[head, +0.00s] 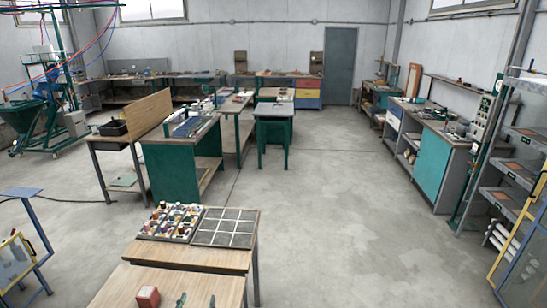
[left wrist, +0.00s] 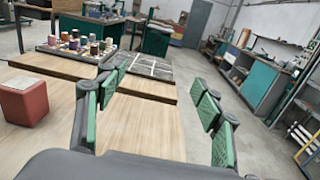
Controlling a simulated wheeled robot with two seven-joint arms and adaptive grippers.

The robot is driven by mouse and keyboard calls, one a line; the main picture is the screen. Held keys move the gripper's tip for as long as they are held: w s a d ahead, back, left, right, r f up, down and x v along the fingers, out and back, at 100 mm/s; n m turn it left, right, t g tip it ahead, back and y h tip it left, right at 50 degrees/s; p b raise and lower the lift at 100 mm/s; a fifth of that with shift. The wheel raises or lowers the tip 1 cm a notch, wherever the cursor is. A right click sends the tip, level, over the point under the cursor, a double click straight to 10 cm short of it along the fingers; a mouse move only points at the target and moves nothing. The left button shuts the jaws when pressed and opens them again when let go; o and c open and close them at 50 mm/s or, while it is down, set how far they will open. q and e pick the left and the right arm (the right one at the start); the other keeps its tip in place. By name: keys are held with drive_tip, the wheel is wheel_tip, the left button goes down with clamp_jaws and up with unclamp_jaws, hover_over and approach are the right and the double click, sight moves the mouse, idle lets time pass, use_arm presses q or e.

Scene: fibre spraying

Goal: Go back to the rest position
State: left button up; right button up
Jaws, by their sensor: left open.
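My left gripper (head: 196,300) shows at the bottom edge of the head view, with only its two green fingertips in sight above the near wooden table (head: 118,283). In the left wrist view its fingers (left wrist: 160,88) are spread wide apart, with nothing between them but bare tabletop behind. A red block (head: 147,297) stands on the table to the left of the fingers, apart from them; it also shows in the left wrist view (left wrist: 22,100). My right gripper is in neither view.
On the wooden table beyond, a tray of several coloured spools (head: 170,220) lies beside an empty gridded tray (head: 223,227). Workbenches (head: 170,170) stand farther back. Shelving (head: 512,172) is at the right. The floor (head: 340,220) right of the table is clear.

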use_arm(q)
drive_tip(key=shift+s+d+f, duration=0.1)
drive_tip(key=shift+s+d, duration=0.4)
drive_tip(key=shift+d, duration=0.4)
drive_tip(key=shift+s+d, duration=0.5)
drive_tip(key=shift+d, duration=0.4)
